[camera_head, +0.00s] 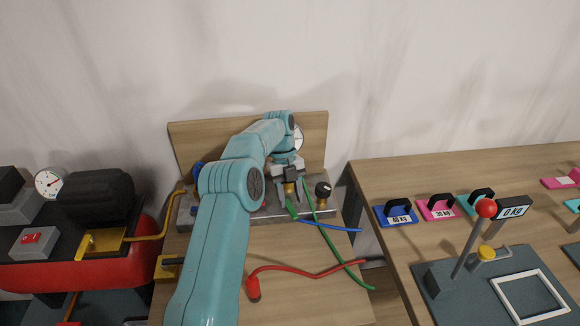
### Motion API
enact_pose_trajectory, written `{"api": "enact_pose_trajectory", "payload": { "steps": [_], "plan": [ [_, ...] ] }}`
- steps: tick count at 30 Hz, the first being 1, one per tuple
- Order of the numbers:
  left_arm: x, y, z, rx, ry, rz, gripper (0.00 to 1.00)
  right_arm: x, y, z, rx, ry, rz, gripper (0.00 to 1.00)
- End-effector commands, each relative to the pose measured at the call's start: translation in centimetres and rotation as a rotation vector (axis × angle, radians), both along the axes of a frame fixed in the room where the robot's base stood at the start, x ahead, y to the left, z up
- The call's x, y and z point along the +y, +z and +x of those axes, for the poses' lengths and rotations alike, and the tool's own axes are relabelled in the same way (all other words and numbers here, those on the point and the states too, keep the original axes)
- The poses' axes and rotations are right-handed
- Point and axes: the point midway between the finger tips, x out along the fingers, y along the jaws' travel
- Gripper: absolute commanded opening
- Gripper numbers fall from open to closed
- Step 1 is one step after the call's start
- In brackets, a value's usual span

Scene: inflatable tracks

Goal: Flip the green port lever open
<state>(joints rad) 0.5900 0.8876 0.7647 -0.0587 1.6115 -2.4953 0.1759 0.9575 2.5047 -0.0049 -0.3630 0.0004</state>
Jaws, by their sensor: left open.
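My left arm reaches up from the bottom to a grey manifold block (240,212) against a wooden back panel. My left gripper (291,199) points down at the block, with its fingers apart. A small green piece (292,210), which looks like the green port lever, shows right at the fingertips. I cannot tell whether the fingers touch it. A brass fitting shows between the fingers. A green hose (328,241) runs from beside the gripper down to the right. My right gripper is out of view.
A black knob (323,190) stands on the block just right of the gripper. A blue hose (340,229) and a red hose (310,272) lie on the wooden bench. A red compressor (90,268) is at left; a table with coloured weights (436,207) is at right.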

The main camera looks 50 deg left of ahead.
Motion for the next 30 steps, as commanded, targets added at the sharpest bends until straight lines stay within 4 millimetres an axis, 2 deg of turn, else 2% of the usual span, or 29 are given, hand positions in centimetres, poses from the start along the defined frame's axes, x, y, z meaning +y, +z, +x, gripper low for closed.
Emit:
{"api": "enact_pose_trajectory", "payload": {
  "steps": [7,10,15,21,30],
  "plan": [
    [0.0,6.9,0.1,-0.005,0.002,0.002,0.45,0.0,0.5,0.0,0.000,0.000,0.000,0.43],
    [0.0,9.9,0.1,-0.004,0.001,0.002,0.45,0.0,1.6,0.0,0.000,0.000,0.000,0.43],
    [0.1,14.7,0.1,-0.001,0.001,0.001,0.45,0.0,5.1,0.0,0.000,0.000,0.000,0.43],
    [0.0,17.2,0.0,0.001,0.001,-0.001,0.45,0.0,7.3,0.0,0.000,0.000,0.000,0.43],
    [0.1,17.6,0.0,0.001,0.001,-0.001,0.45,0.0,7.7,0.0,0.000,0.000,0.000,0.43]
  ]
}}
